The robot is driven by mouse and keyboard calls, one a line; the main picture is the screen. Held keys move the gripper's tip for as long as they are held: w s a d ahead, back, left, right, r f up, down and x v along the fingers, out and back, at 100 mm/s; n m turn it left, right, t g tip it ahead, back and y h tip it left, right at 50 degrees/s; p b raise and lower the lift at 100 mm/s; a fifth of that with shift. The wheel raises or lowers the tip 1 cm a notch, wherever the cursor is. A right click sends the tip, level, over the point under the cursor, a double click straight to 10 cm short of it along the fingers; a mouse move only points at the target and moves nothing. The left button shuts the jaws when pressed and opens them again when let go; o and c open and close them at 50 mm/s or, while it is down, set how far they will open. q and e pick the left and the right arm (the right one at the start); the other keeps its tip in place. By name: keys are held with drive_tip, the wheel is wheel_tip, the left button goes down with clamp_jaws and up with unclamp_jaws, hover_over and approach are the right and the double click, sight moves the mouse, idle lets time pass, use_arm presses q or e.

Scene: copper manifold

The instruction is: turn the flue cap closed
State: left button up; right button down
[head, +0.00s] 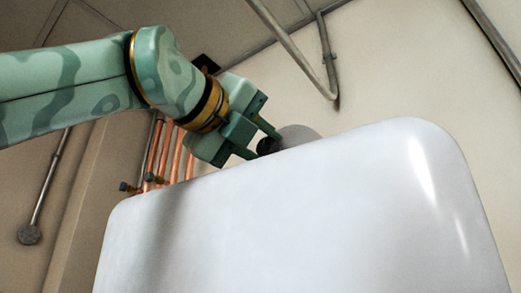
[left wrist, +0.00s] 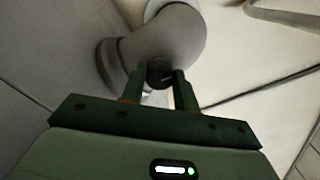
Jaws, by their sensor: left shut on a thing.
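A grey flue elbow (head: 299,134) shows partly above the top edge of the white boiler casing. In the left wrist view the flue elbow (left wrist: 170,38) is seen close up, bending down to a round collar at the left. A small dark round piece, which looks like the flue cap (left wrist: 160,73), sits on the near side of the elbow. My left gripper (head: 264,145) reaches over the casing, shut on this dark piece, with one finger on each side of it. In the head view the fingers and casing partly hide the flue. My right gripper is not in view.
The large white casing (head: 300,215) fills the lower part of the head view, close below my left gripper. Several copper pipes (head: 166,155) with dark valves stand behind it at the left. A grey conduit (head: 290,48) runs down the wall above.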

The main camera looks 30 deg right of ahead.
use_arm(q)
drive_tip(key=shift+n, duration=0.9)
drive_tip(key=o, duration=1)
drive_tip(key=shift+c, duration=0.2)
drive_tip(key=b+v, duration=0.2)
drive_tip(key=v, duration=0.1)
drive_tip(key=b+v, duration=0.2)
drive_tip(key=shift+a+f, duration=0.1)
drive_tip(key=shift+f, duration=0.2)
drive_tip(key=b+v, duration=0.3)
drive_tip(key=v, duration=0.8)
drive_tip(key=shift+r+b, duration=0.25)
drive_tip(key=shift+b, duration=0.15)
